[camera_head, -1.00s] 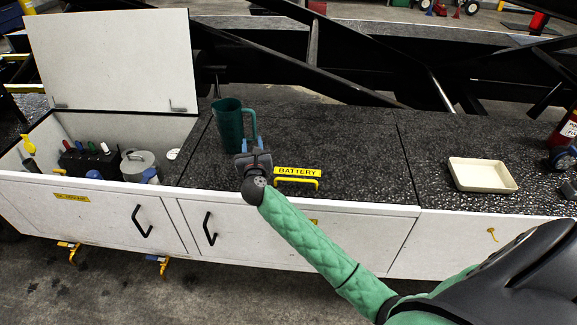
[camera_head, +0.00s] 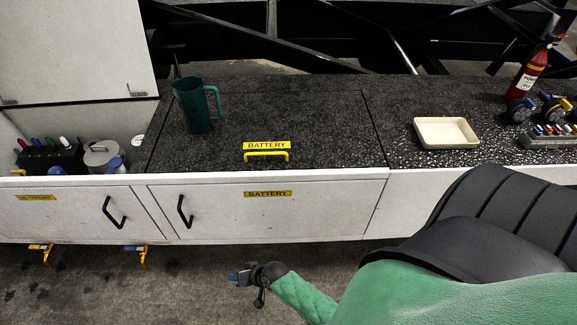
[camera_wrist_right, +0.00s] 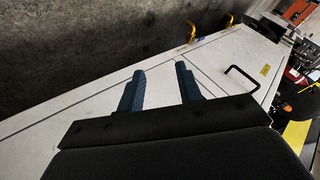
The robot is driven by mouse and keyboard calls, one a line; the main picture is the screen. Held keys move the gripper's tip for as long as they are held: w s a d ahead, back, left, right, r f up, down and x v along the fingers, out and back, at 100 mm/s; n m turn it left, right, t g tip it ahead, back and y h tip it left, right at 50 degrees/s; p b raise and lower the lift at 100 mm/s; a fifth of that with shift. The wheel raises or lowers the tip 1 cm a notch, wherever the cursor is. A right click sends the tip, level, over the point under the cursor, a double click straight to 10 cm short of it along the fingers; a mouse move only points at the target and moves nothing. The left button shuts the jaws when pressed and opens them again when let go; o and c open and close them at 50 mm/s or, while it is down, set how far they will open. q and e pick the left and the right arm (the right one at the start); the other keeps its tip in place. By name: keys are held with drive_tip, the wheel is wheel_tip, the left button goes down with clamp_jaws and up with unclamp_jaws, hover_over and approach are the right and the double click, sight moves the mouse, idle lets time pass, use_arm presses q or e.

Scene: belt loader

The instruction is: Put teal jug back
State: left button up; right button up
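The teal jug (camera_head: 194,107) stands upright on the dark speckled top (camera_head: 300,110), at its left part, with its handle to the right. My right gripper (camera_head: 236,278) is low in front of the white cabinet, well below and apart from the jug. In the right wrist view its two blue fingers (camera_wrist_right: 159,88) are spread apart with nothing between them, facing the white cabinet front. My left gripper is not in view.
An open compartment with its lid (camera_head: 75,50) raised is at the left, holding a grey pot (camera_head: 103,157) and several bottles. A yellow BATTERY handle (camera_head: 266,155) stands on the top. A cream tray (camera_head: 446,132), fire extinguisher (camera_head: 528,72) and tool rack (camera_head: 550,138) are at the right.

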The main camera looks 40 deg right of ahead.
drive_tip(key=s+d+f+n+g+h, duration=0.2)
drive_tip(key=s+f, duration=0.4)
drive_tip(key=s, duration=0.4)
drive_tip(key=s+d+f+n+g+h, duration=0.2)
drive_tip(key=s+d+f+n+g, duration=0.1)
drive_tip(key=s+f, duration=0.4)
drive_tip(key=s+d+g, duration=0.1)
drive_tip(key=s, duration=0.2)
drive_tip(key=shift+s+d+f+g+h, duration=0.15)
drive_tip(key=shift+d+f+g+h, duration=0.05)
drive_tip(key=shift+f+g+h, duration=0.1)
